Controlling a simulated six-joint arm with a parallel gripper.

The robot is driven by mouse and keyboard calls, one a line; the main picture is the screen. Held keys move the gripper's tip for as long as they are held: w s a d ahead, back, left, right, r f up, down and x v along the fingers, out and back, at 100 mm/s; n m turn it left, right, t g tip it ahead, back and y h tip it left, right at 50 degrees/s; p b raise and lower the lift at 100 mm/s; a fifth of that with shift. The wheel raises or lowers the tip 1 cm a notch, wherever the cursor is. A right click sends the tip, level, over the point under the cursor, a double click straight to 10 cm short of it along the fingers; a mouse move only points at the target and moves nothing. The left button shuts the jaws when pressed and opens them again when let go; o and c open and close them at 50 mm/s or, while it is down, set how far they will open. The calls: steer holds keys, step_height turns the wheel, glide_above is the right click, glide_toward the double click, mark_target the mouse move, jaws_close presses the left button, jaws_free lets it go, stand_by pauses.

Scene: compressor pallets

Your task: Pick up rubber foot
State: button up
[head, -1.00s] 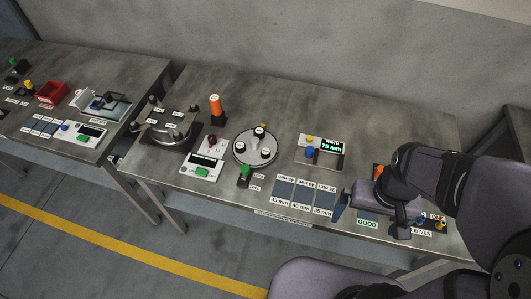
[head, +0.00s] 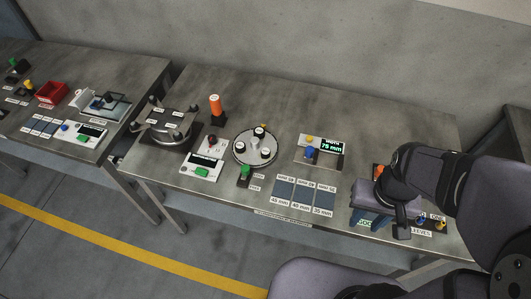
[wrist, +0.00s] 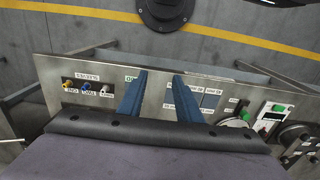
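My gripper (head: 371,218) is above the front right part of the bench, its blue fingers pointing down beside the green GOOD label (head: 366,224), which they partly cover. In the wrist view my gripper (wrist: 160,76) shows its two fingers apart with nothing between them. I cannot clearly make out a rubber foot.
Blue pads (head: 303,190) marked in mm lie left of my gripper. A display unit (head: 332,145) reads 75 mm behind them. Small coloured pegs (wrist: 86,88) stand near the bench edge. An orange-topped post (head: 216,106) and round fixture (head: 166,125) are further left.

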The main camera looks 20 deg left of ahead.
steer(key=t+y+b, duration=0.2)
steer(key=t+b, duration=0.9)
steer(key=b, duration=0.8)
glide_above(266, 151)
steer(key=s+d, duration=0.2)
step_height(266, 151, down, 12)
steer(key=s+a+f+h+b, duration=0.1)
steer(key=s+a+f+t+h+b, duration=0.1)
steer(key=f+b, duration=0.1)
steer(key=s+a+f+m+t+h+b, duration=0.1)
steer(key=f+b, duration=0.1)
steer(key=shift+s+a, duration=0.1)
steer(key=shift+s, duration=0.15)
steer(key=shift+s+f+h, duration=0.2)
steer(key=shift+s+h, duration=0.1)
steer(key=shift+s, duration=0.15)
steer(key=shift+w+d+f+m, duration=0.2)
steer(key=shift+w+m, duration=0.1)
steer(key=shift+w, duration=0.1)
steer(key=shift+x, duration=3.2)
